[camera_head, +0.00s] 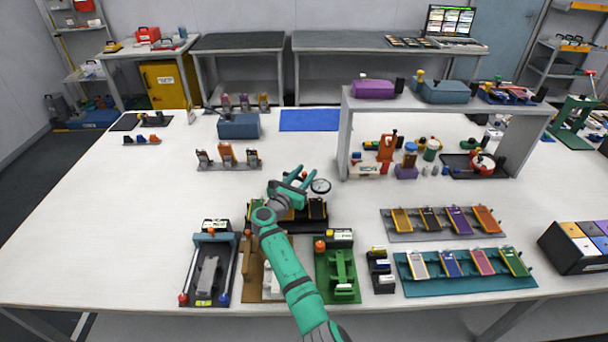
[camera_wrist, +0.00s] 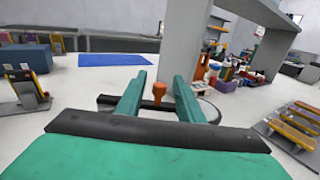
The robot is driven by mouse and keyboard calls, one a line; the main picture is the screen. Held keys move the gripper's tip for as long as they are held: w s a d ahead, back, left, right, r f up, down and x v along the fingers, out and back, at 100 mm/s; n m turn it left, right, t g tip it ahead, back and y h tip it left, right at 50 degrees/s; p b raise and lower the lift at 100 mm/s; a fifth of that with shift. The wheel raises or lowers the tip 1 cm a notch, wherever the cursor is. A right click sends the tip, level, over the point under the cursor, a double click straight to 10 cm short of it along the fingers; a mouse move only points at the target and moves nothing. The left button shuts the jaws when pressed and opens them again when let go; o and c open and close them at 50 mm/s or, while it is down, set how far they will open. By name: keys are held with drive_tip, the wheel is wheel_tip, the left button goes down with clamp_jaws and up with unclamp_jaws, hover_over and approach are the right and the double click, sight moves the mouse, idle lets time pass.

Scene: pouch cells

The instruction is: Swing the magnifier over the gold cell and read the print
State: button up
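The magnifier (camera_head: 320,186) is a round, dark-rimmed lens above a black stand near the table's middle; part of its rim shows in the wrist view (camera_wrist: 209,110). An orange knob (camera_wrist: 158,92) stands beside it on a dark bar. My gripper (camera_head: 300,178) is above the stand, left of the lens. Its teal fingers (camera_wrist: 158,90) are apart on either side of the knob, with gaps showing. Cells under the magnifier are mostly hidden by my arm. A gold-coloured cell (camera_head: 402,220) lies leftmost on the grey rack; I cannot tell whether it is the task's cell.
The grey rack (camera_head: 445,236) and a teal rack (camera_head: 470,286) with several cells stand at the right. A grey shelf frame (camera_head: 345,130) rises behind the magnifier. A green press (camera_head: 338,268) stands in front.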

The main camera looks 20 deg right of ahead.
drive_tip(key=shift+a, duration=0.15)
drive_tip(key=v, duration=1)
drive_tip(key=shift+s+a, duration=0.2)
drive_tip(key=shift+s, duration=0.05)
